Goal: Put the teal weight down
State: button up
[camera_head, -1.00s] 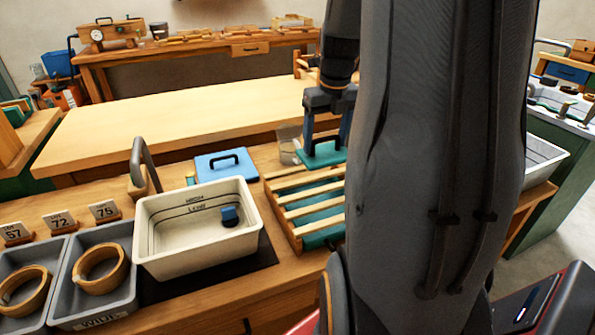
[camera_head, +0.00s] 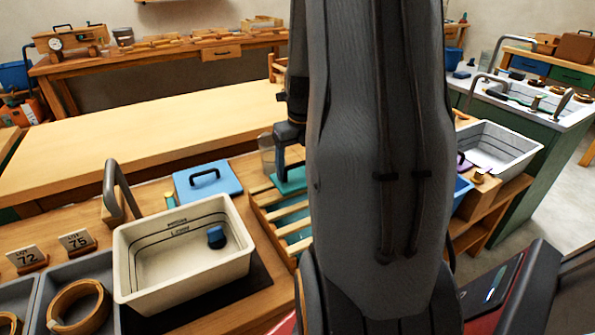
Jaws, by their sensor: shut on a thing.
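The teal weight (camera_head: 290,181) is a flat teal block at the far end of the slatted wooden rack (camera_head: 284,213). My gripper (camera_head: 287,160) is shut on it from above. My arm hides its right part and the right side of the rack. I cannot tell whether the weight touches the slats.
A clear jar (camera_head: 267,154) stands close to my gripper.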

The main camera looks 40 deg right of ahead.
jog(key=shift+f, duration=1.1)
jog(key=shift+f, duration=0.1)
jog(key=o, duration=1.7)
jog(key=shift+c, duration=0.2)
